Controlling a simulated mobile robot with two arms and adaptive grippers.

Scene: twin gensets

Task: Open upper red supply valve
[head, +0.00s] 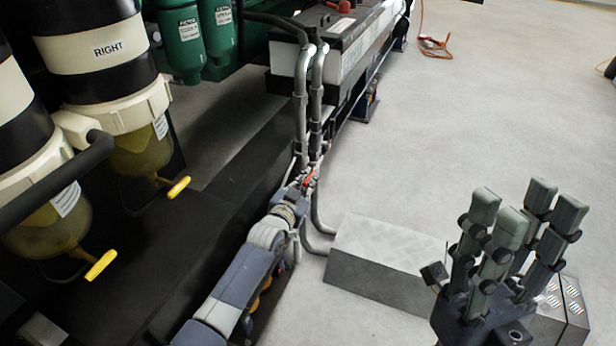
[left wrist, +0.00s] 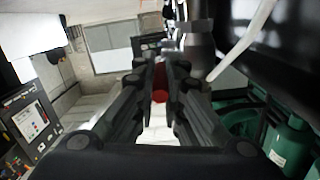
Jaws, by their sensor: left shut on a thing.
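The red valve handle (head: 309,180) sits on the grey pipes beside the engine skid, near the middle of the head view. My left gripper (head: 304,184) reaches it from below and is shut on it. In the left wrist view, the red handle (left wrist: 160,95) shows between the two dark fingers (left wrist: 161,88). The fingers hide part of the handle, and its exact angle is hard to tell. My right gripper (head: 525,225) is open and empty at the lower right, fingers pointing up, well apart from the valve.
Two grey pipes (head: 301,95) rise beside the black skid rail (head: 225,180). A grey box-like step (head: 385,250) lies on the floor right of the valve. Filters with yellow drain handles (head: 178,187) stand at left. The floor at upper right is mostly clear.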

